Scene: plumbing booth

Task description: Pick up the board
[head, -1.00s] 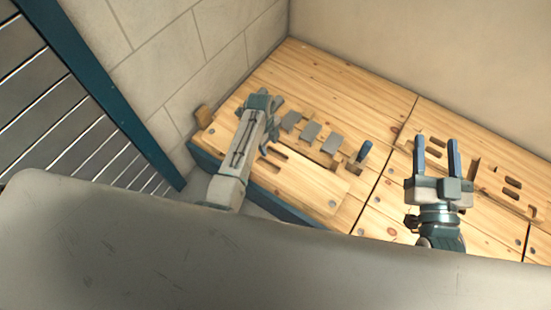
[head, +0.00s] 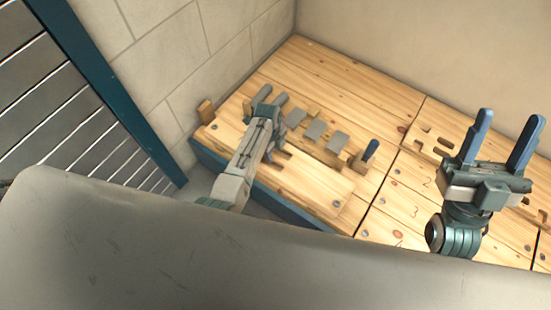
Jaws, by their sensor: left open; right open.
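A light wooden board (head: 315,188) with slots and round bolt-like spots lies flat on the left part of the wooden bench. My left arm covers part of it. A second slotted wooden board (head: 432,147) lies on the right part, partly hidden behind my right gripper. I cannot tell which one the task means. My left gripper (head: 271,96) is open over the left board's far left end; whether it touches anything is unclear. My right gripper (head: 508,122) is open and empty, its blue fingers pointing up, above the right part of the bench.
Several grey plates (head: 316,129) sit in a row on the left board's far side. A blue-tipped upright piece (head: 371,149) stands at the row's right end. A small wooden block (head: 206,111) is by the wall at left. The bench's far middle (head: 360,75) is clear.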

